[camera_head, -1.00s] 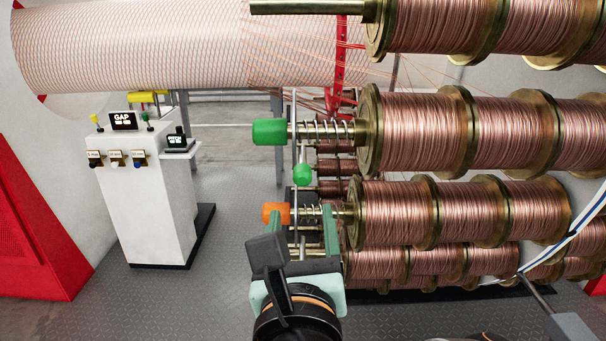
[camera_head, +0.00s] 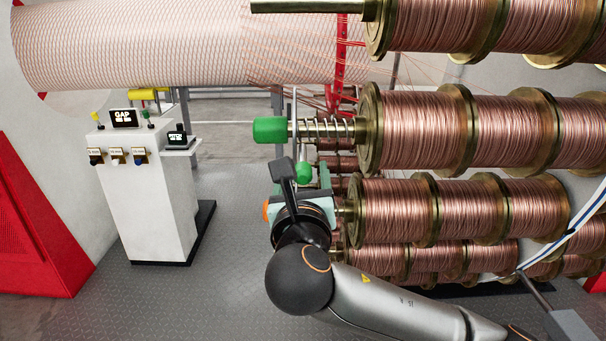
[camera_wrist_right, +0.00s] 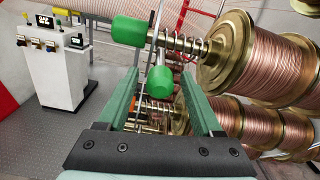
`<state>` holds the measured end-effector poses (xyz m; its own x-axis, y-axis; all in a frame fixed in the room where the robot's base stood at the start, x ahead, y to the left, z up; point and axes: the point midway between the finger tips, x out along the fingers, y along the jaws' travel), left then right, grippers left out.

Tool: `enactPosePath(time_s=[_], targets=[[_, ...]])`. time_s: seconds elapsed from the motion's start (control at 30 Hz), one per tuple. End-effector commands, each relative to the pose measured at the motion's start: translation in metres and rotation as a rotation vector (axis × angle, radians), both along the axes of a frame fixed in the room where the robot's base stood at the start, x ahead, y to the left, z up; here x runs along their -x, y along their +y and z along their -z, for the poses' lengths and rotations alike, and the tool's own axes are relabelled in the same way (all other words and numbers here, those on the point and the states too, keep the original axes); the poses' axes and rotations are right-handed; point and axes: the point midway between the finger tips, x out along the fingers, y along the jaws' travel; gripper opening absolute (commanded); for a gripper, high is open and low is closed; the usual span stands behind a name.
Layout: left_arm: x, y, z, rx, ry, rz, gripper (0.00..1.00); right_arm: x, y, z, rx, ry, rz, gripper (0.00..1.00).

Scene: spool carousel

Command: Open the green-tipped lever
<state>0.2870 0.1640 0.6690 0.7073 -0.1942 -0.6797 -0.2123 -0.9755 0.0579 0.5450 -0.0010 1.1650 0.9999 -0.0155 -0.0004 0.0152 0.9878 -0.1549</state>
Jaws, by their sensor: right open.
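The lever's small green tip (camera_head: 304,172) hangs below a larger green cylindrical cap (camera_head: 270,130) on a spring-wrapped spindle. In the right wrist view the green tip (camera_wrist_right: 159,80) shows between the two fingers, with the large green cap (camera_wrist_right: 130,30) above and to the left. My right gripper (camera_head: 301,181) is open just below and in front of the tip, its fingers pointing toward it. In the wrist view the open fingers (camera_wrist_right: 160,72) stand on either side of the tip, with gaps visible. Part of the lever rod is hidden. My left gripper is out of view.
Copper wire spools (camera_head: 420,130) fill the right side, close to my right gripper. An orange cap (camera_head: 266,210) is partly hidden behind the gripper. A white control console (camera_head: 150,200) stands at left. The floor between is clear.

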Motion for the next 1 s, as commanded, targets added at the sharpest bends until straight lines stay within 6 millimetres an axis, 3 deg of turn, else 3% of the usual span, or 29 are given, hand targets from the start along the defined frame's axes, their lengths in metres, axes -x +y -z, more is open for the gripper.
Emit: enactPosePath(time_s=[0.1,0.7,1.0], targets=[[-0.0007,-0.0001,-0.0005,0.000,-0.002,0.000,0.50,0.0001,-0.0002,-0.0001,0.000,0.000,0.000,0.67],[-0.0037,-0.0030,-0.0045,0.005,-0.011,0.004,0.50,0.0005,0.0000,0.0000,0.000,0.000,0.000,0.00],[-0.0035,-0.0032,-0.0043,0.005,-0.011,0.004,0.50,0.0005,0.0000,0.0001,0.000,0.000,0.000,0.00]])
